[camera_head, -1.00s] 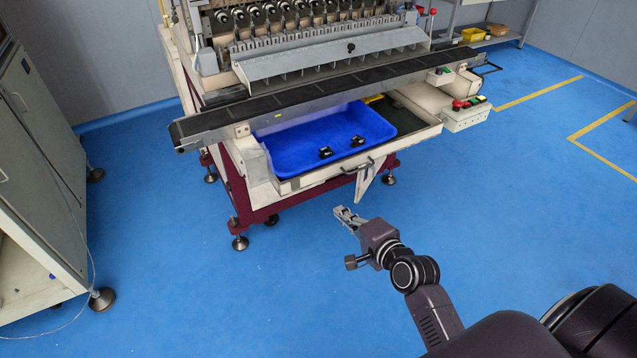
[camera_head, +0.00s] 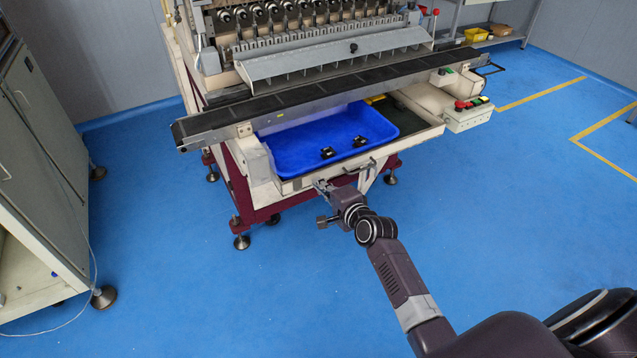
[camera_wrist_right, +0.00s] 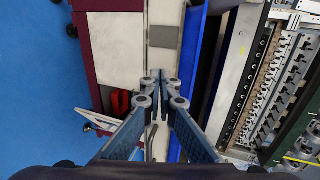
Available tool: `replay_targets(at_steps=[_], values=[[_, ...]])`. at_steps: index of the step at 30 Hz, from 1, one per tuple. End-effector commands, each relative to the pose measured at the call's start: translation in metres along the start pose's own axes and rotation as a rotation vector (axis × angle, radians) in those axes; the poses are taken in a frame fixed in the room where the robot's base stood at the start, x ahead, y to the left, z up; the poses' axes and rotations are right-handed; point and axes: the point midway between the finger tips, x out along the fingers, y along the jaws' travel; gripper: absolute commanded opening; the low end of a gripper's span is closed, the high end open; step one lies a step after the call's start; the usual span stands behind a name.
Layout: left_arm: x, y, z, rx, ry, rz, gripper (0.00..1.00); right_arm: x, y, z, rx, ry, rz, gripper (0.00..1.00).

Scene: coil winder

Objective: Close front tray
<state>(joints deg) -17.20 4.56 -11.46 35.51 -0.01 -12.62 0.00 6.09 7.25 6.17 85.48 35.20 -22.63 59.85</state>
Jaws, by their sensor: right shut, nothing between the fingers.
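The front tray (camera_head: 300,184) of the coil winder is pulled out below the black conveyor. Its white front has a dark bar handle (camera_head: 361,168). A blue bin (camera_head: 300,145) with two small black parts (camera_head: 343,147) sits in the tray. My right gripper (camera_head: 320,184) is at the tray front, left of the handle. In the right wrist view its fingers (camera_wrist_right: 160,75) are shut and empty, close over the white tray front (camera_wrist_right: 165,25) beside the bin's blue edge (camera_wrist_right: 190,60). I cannot tell whether they touch it. My left gripper is not in view.
The conveyor (camera_head: 330,92) runs above the tray. A control box with red and green buttons (camera_head: 468,112) juts out at right. A grey cabinet (camera_head: 45,170) stands at left. The blue floor in front is clear.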

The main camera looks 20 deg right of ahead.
Motion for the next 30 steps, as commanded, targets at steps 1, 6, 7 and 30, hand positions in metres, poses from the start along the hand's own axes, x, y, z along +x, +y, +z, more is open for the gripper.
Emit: replay_targets(at_steps=[1, 6, 7, 30], values=[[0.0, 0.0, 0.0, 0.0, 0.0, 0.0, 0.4, 0.003, -0.001, 0.0, 0.0, 0.0, 0.001, 0.0], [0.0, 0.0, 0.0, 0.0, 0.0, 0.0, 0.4, 0.008, -0.003, 0.0, -0.001, 0.0, 0.0, 0.0], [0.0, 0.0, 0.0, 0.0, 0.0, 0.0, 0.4, 0.008, -0.003, 0.0, -0.001, 0.0, 0.0, 0.0], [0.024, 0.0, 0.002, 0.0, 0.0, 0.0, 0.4, 0.073, -0.022, 0.0, 0.001, 0.0, -0.004, 0.0]])
